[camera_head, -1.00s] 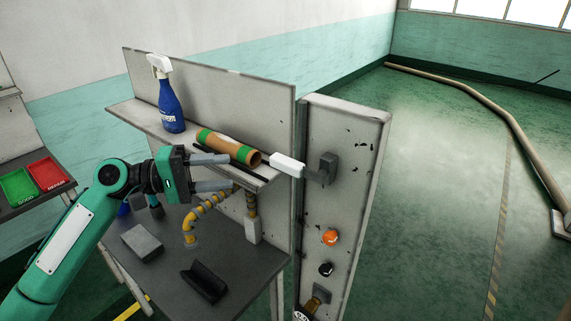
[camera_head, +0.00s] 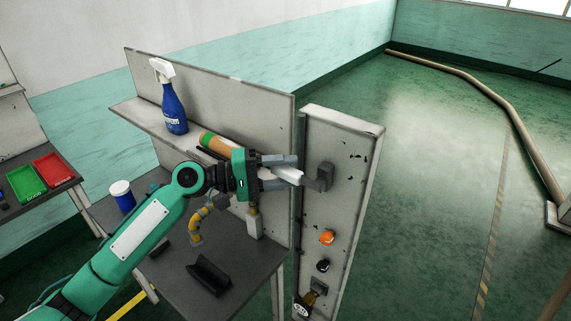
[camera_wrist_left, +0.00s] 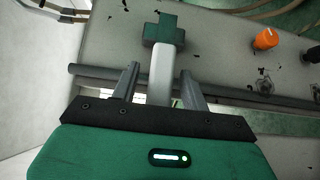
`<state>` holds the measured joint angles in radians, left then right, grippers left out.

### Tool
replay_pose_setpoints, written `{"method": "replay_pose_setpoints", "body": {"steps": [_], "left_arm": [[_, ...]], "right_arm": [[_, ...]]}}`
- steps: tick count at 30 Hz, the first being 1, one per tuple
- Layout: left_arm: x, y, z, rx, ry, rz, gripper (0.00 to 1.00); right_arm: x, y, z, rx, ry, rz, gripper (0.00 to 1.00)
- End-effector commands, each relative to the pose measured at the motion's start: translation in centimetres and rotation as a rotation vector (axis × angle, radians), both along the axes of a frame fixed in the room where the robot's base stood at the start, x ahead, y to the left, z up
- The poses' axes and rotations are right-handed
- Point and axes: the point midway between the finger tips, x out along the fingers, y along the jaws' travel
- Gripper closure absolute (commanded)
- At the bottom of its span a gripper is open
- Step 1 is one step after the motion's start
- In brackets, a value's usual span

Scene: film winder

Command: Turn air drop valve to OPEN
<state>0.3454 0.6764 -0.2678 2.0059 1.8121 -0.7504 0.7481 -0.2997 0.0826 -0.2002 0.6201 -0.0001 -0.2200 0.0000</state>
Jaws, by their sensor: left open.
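The valve is a white lever handle (camera_head: 287,173) on a grey mount (camera_head: 321,177), high on the upright grey panel. The handle sticks out from the mount toward the left in the head view. My left gripper (camera_head: 296,170) is open with its two fingers at either side of the handle. In the left wrist view the white handle (camera_wrist_left: 161,72) lies between the open fingers (camera_wrist_left: 160,85), with a gap on both sides, and its grey mount (camera_wrist_left: 160,28) is beyond the fingertips. In the head view the lower finger partly hides the handle. My right gripper is not seen.
Below the valve, the panel carries an orange knob (camera_head: 327,237) and a black knob (camera_head: 323,265). A shelf beside it holds a blue spray bottle (camera_head: 172,108) and a brown-green roll (camera_head: 217,143). A dark table (camera_head: 245,265) stands below.

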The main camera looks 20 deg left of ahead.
Motion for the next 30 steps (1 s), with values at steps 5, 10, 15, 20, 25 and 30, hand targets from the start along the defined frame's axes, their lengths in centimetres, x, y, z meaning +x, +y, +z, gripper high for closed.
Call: {"method": "replay_pose_setpoints", "body": {"steps": [5, 10, 15, 20, 25, 30], "left_arm": [[0.22, -0.40, -0.01, 0.000, -0.001, 0.001, 0.55], [0.20, -0.38, -0.05, 0.000, -0.001, 0.001, 0.55], [0.20, -0.37, -0.05, 0.001, 0.000, 0.001, 0.88], [0.18, -0.37, -0.06, 0.001, 0.000, 0.000, 1.00], [0.19, -0.23, 0.05, 0.010, -0.003, 0.000, 1.00], [0.19, 0.46, 0.49, 0.055, -0.019, 0.001, 1.00]], "right_arm": [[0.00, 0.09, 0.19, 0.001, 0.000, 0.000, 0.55], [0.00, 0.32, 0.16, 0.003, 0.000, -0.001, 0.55], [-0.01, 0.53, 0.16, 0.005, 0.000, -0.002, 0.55], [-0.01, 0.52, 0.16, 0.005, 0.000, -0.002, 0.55], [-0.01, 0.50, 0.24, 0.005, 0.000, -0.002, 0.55], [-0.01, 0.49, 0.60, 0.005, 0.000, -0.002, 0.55]]}}
